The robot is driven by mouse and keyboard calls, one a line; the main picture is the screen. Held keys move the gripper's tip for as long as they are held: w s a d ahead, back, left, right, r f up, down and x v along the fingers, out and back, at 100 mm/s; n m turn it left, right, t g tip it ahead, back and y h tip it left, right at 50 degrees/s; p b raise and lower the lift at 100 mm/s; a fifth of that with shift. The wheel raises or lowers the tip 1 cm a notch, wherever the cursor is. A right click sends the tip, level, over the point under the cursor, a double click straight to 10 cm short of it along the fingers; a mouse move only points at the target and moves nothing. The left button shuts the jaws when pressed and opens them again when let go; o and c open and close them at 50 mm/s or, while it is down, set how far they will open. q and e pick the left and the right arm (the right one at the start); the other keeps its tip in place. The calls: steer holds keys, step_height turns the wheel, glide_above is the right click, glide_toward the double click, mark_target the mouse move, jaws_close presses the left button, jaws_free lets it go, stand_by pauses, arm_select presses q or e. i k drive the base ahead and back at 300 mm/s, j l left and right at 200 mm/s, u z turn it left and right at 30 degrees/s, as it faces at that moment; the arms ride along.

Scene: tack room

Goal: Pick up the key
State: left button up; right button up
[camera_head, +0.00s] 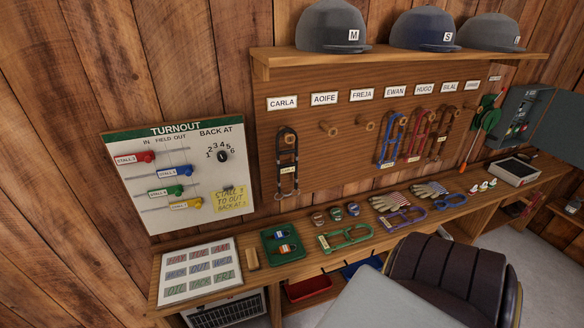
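I cannot make out a key for certain. The grey wall cabinet (522,108) at the far right stands open, with small coloured items (517,128) inside that are too small to identify. A green tray (268,246) on the bench holds small items, one with blue (282,235) and one with orange (284,249); I cannot tell what they are. Neither of my grippers is in view.
The long wooden bench (252,257) carries a label board (200,272), a green halter (345,237), gloves (390,201) and several small round tins. A turnout board (178,176) and a peg board (325,170) hang above. A dark ribbed seat-like object (445,272) stands in front.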

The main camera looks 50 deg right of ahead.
mark_target(279, 235)
steer(key=i+j+z, duration=0.15)
steer(key=j+z, duration=0.15)
steer(key=z, duration=0.15)
steer(key=i+j+z, duration=0.1)
steer(key=j+z, duration=0.65)
steer(key=j, duration=0.2)
steer(key=j+z, duration=0.3)
steer(key=j, duration=0.2)
